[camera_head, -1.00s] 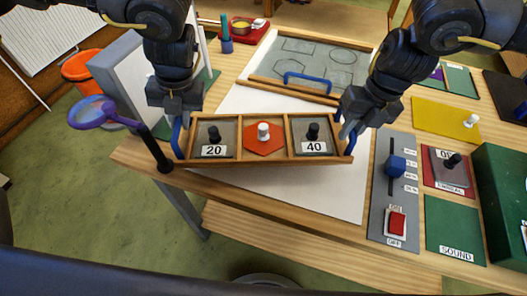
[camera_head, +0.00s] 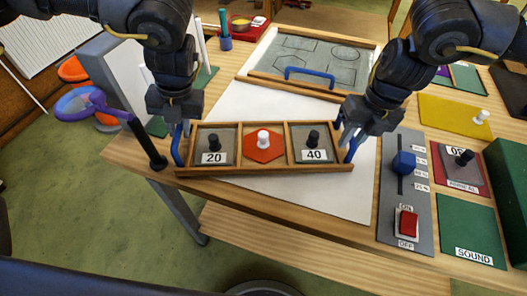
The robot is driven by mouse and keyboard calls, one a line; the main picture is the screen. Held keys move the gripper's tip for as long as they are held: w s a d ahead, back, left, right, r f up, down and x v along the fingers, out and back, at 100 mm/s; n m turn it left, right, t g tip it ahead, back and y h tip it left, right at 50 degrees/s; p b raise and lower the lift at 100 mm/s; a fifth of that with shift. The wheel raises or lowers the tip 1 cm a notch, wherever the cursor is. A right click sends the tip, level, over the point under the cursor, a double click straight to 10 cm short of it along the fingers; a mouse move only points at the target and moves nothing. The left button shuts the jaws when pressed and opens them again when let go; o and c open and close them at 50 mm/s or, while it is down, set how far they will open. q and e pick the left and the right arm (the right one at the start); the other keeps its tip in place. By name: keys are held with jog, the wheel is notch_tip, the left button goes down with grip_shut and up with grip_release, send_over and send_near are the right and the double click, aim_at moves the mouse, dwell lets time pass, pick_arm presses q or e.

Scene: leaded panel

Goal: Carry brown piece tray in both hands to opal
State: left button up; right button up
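The wooden piece tray (camera_head: 265,168) is in the middle of the head view, over the table's front edge, roughly level. It has three compartments: a grey piece marked 20 (camera_head: 215,147), an orange-red piece with a white knob (camera_head: 263,146) and a grey piece marked 40 (camera_head: 314,146). Blue handles stand at both ends. My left gripper (camera_head: 178,126) is at the left blue handle (camera_head: 178,146) and appears closed around it. My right gripper (camera_head: 349,136) is at the right blue handle (camera_head: 352,150) and appears closed around it. The fingertips are partly hidden. No label reading opal is legible.
A white sheet (camera_head: 245,104) lies under and behind the tray. A framed grey board (camera_head: 312,62) with outlines is behind. A switch panel (camera_head: 405,215) and green box (camera_head: 507,190) are at right.

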pick_arm(q)
jog(key=o, duration=0.3)
jog(key=shift+s+d+r, duration=0.1)
jog(key=shift+r, duration=0.05)
pick_arm(e)
jog(key=o, duration=0.3)
jog(key=shift+s+r, duration=0.1)
jog(key=shift+r, duration=0.05)
pick_arm(q)
jog(key=shift+d+r, duration=0.1)
jog(key=shift+r, duration=0.25)
pick_arm(e)
jog(key=shift+a, duration=0.1)
pick_arm(q)
jog(key=v, duration=1.1)
jog(key=shift+r, duration=0.1)
pick_arm(e)
jog(key=r, duration=0.4)
jog(key=d+r, duration=0.1)
jog(key=r, duration=0.3)
jog(key=d+r, duration=0.1)
jog(key=r, duration=0.2)
jog(key=shift+d+r, duration=0.2)
jog(key=shift+r, duration=0.2)
jog(key=shift+w, duration=0.25)
